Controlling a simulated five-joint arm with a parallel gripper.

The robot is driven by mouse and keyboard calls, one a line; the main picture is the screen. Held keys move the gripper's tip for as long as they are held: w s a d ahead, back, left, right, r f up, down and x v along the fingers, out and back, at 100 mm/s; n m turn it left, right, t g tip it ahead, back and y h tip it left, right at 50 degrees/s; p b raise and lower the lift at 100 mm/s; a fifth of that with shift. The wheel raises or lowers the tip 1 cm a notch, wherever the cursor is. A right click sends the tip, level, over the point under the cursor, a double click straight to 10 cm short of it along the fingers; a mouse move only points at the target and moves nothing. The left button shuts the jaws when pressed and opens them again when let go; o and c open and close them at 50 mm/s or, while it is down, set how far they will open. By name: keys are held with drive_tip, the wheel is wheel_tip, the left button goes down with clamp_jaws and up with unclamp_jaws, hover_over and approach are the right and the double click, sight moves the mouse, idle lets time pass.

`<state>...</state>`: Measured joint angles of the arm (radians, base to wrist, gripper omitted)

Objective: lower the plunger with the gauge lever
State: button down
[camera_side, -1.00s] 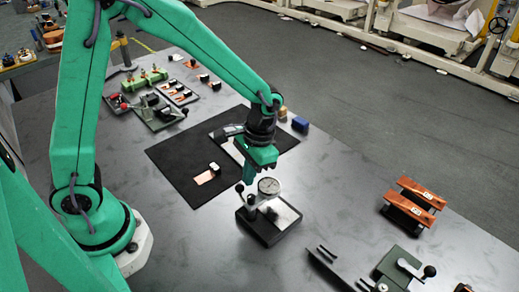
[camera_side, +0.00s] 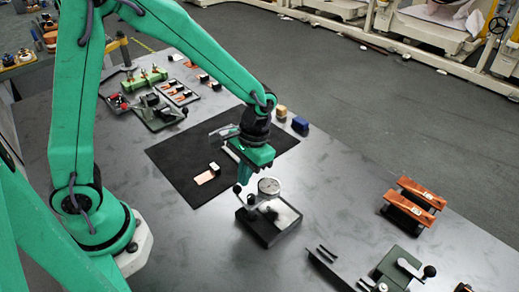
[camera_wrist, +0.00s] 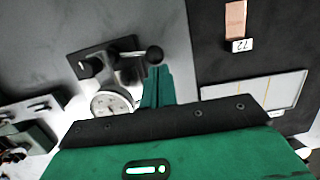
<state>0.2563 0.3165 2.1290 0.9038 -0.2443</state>
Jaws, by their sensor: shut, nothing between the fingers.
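The dial gauge (camera_side: 268,186) stands on a dark block base (camera_side: 266,232) with a bright top. Its lever ends in a dark round knob (camera_side: 238,188) on the left side. In the wrist view the white dial (camera_wrist: 112,103) and the black lever knob (camera_wrist: 154,55) both show. My gripper (camera_side: 244,178) is shut and empty, just above and beside the knob. In the wrist view my fingertips (camera_wrist: 157,70) appear right at the knob; whether they touch it I cannot tell. The plunger is too small to make out.
A black mat (camera_side: 170,160) behind the gauge holds a copper foil strip (camera_side: 205,177) with a white tag, also in the wrist view (camera_wrist: 236,18). Orange-topped blocks (camera_side: 415,195) and a green lever device (camera_side: 400,270) stand to the right.

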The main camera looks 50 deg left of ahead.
drive_tip(key=shift+s+a+n, duration=0.2)
drive_tip(key=shift+s+n, duration=0.25)
drive_tip(key=shift+n, duration=0.15)
drive_tip(key=shift+s+a, duration=0.2)
drive_tip(key=shift+s, duration=1.75)
drive_tip(key=shift+s+d, duration=0.2)
drive_tip(key=shift+s, duration=0.5)
drive_tip(key=shift+w+a+r, duration=0.3)
drive_tip(key=shift+w+a, duration=0.15)
drive_tip(key=shift+a, duration=0.05)
drive_tip(key=w+a+r, duration=0.3)
drive_tip(key=r, duration=0.7)
drive_tip(key=shift+r, duration=0.4)
